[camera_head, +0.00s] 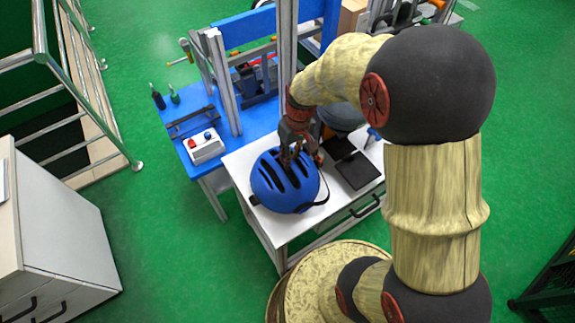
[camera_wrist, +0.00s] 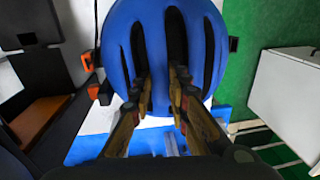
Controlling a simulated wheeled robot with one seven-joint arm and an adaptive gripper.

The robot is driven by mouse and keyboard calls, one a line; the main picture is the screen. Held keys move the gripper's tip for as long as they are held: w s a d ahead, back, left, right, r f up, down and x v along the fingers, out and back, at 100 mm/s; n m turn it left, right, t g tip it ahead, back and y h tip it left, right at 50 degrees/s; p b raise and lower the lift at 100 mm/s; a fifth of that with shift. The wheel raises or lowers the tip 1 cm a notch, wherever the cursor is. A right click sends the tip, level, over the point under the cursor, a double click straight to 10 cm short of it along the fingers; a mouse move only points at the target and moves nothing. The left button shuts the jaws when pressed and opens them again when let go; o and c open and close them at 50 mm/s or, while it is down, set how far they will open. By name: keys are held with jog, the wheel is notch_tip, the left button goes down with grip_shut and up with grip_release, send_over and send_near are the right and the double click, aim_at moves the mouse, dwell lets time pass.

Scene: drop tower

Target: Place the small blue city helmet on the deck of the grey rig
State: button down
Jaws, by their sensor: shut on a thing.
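The blue helmet (camera_head: 284,186) with dark vent slots is at the front left of a white-topped cabinet. My gripper (camera_head: 297,155) reaches down onto its top and is shut on it. In the wrist view the helmet (camera_wrist: 160,50) fills the top middle, and the fingers (camera_wrist: 160,95) go into its vents. I cannot tell whether the helmet rests on the cabinet or hangs just above it. The rig (camera_head: 222,85) has grey upright posts and a blue deck (camera_head: 223,130) behind the cabinet.
The white cabinet top (camera_head: 285,231) also holds dark flat pads (camera_head: 357,171) and a dark round thing behind my gripper. A control box with red and blue buttons (camera_head: 204,147) sits on the deck's front edge. A railing (camera_head: 75,80) is at far left.

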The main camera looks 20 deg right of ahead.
jog(key=shift+w+a+f, duration=0.25)
jog(key=shift+f, duration=0.15)
jog(key=shift+w+f+b, duration=0.1)
jog(key=shift+f+b, duration=0.5)
jog(key=shift+f, duration=1.1)
jog(key=c, duration=1.7)
grip_release()
